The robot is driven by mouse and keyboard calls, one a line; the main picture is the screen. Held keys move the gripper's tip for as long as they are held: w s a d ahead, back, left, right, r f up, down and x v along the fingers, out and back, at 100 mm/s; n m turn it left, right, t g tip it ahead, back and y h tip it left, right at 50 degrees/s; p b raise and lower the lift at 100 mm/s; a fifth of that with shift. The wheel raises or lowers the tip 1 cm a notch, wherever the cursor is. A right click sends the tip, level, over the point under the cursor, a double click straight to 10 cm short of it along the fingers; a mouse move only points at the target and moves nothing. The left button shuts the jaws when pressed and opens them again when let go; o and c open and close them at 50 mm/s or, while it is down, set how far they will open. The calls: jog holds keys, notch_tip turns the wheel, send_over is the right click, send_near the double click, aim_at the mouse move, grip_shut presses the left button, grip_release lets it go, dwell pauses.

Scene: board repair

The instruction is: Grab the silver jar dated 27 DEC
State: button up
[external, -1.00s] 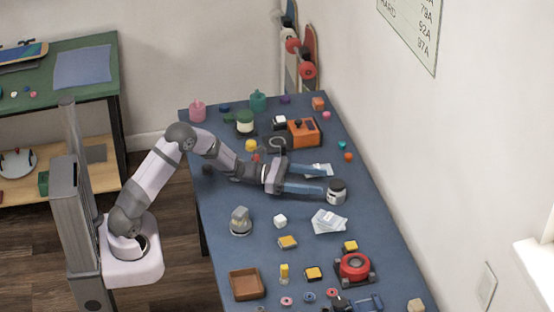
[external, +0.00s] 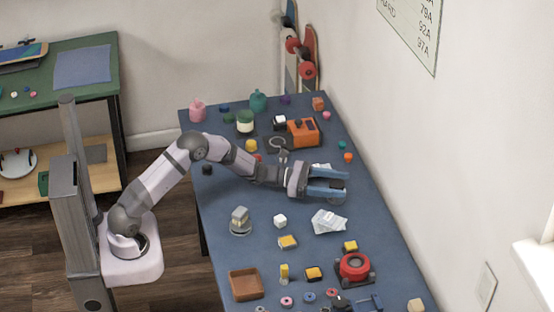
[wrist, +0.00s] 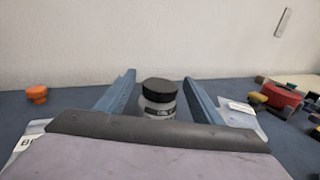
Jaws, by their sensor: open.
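The jar (wrist: 158,102) has a black lid and a silver-grey body with a dark label. I cannot read the date on it. In the wrist view it stands upright between the two blue fingers of my gripper (wrist: 158,92), with gaps on both sides. In the external view my gripper (external: 328,184) is low over the right part of the blue table, its fingers pointing right. The fingers hide most of the jar there. My gripper is open and not closed on the jar.
A red round item (external: 354,267) and yellow blocks (external: 350,246) are nearer the front. An orange machine (external: 303,132) stands behind. The wall runs along the table's right side.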

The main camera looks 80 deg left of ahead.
aim_at(337, 183)
jog(key=shift+w, duration=0.1)
jog(key=c, duration=1.2)
jog(key=shift+r, duration=0.1)
notch_tip(337, 183, up, 10)
jog(key=shift+f, duration=0.1)
